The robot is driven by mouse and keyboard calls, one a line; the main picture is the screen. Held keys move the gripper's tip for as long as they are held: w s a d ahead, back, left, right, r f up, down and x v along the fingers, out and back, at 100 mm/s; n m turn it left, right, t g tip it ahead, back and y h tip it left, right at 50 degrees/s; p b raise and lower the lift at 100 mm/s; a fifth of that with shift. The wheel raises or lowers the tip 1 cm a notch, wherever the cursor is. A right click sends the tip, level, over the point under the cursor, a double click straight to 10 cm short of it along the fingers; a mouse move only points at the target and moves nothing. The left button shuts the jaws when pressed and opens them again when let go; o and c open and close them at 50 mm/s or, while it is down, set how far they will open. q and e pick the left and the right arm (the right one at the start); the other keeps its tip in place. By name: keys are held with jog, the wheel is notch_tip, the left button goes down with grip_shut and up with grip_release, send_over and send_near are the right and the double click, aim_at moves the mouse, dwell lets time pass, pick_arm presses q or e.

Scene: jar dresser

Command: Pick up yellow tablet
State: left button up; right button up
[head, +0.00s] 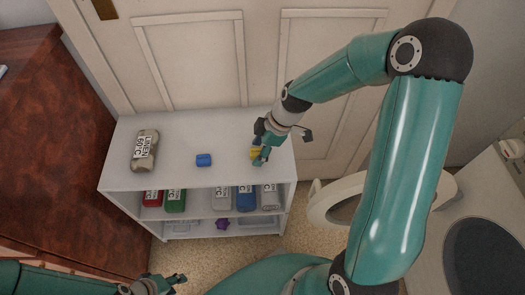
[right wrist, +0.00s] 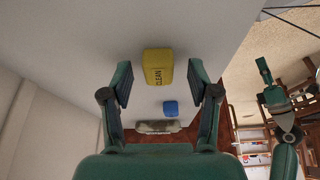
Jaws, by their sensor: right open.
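The yellow tablet (right wrist: 157,68), marked "CLEAN", lies on top of the white dresser (head: 177,135). In the head view only a bit of the yellow tablet (head: 256,152) shows, mostly hidden by my right gripper (head: 262,147). In the right wrist view my right gripper (right wrist: 160,85) is open, with the tablet between and slightly beyond its fingertips, not gripped. My left gripper (head: 165,284) is at the bottom of the head view, away from the dresser top; its finger opening is too small to judge.
A blue block (head: 204,160) and a grey-beige labelled jar (head: 145,150) are on the dresser top. Red (head: 153,197), green (head: 176,200) and other jars stand on the shelf below. A door is behind; a round-doored white machine (head: 335,203) is at right.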

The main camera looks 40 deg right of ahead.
jog(key=shift+f, duration=0.1)
jog(key=shift+c, duration=0.3)
jog(key=c, duration=1)
jog(key=shift+o, duration=0.2)
